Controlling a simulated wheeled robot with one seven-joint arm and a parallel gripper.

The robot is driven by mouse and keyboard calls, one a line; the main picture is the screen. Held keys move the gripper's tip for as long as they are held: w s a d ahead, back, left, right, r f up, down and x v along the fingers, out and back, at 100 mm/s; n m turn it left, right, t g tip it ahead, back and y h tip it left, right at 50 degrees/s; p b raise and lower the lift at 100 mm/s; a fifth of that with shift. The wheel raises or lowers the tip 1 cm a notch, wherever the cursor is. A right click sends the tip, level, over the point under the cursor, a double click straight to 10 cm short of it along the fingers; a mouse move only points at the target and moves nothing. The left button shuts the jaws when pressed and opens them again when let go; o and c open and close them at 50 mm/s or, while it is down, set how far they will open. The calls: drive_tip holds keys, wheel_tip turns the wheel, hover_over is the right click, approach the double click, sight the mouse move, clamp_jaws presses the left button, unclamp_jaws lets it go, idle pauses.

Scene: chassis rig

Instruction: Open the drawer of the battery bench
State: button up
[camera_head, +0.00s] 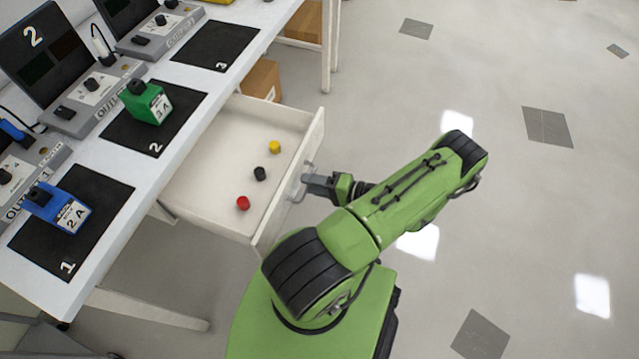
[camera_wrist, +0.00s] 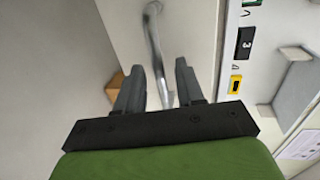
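The drawer (camera_head: 215,205) of the battery bench (camera_head: 110,190) is pulled well out in the head view. It holds a yellow, a black and a red cap-like piece. Its metal bar handle (camera_head: 298,184) is on the drawer front (camera_head: 290,180). My gripper (camera_head: 306,184) is at this handle. In the wrist view the two fingers of my gripper (camera_wrist: 160,68) stand apart, with the handle (camera_wrist: 153,40) passing between them. Clear gaps show beside the bar. Whether a finger touches it is unclear.
A blue battery (camera_head: 60,210) sits on mat 1 and a green battery (camera_head: 148,103) on mat 2. Mat 3 (camera_head: 215,45) is empty. Grey outlet units (camera_head: 95,90) line the bench's back. A cardboard box (camera_head: 262,80) is below the bench. The floor at right is clear.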

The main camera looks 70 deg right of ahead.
drive_tip(key=v, duration=1.5)
drive_tip(key=shift+s+p, duration=0.4)
drive_tip(key=shift+a, duration=0.1)
